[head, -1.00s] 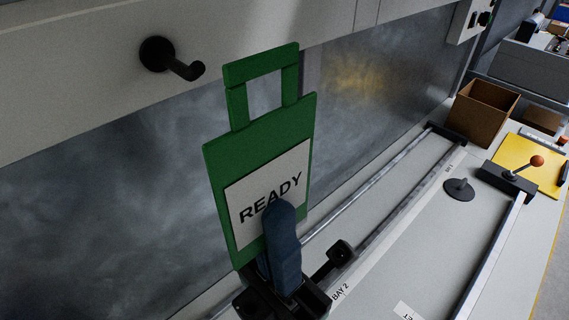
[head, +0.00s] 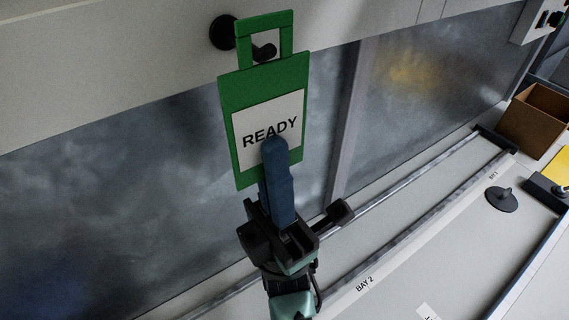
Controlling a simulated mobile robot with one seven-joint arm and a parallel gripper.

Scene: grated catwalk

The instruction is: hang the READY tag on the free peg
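The green READY tag (head: 237,105) is upright, with a white label and a rectangular loop at its top. My gripper (head: 274,150) is shut on the lower part of the tag, one blue finger over the label. The black peg (head: 222,32) sticks out from the pale rail, with an upturned tip. The peg's tip shows through the opening of the tag's loop, and the loop's left bar crosses in front of the peg's shaft. Whether the tip is through the loop or still behind it, I cannot tell. The tag's lower back is hidden.
A grey panel (head: 130,190) lies behind the tag, below the pale rail (head: 100,75). At right are a bench with metal rails marked BAY 2 (head: 365,284), a black suction-cup-like disc (head: 501,200) and an open cardboard box (head: 535,122).

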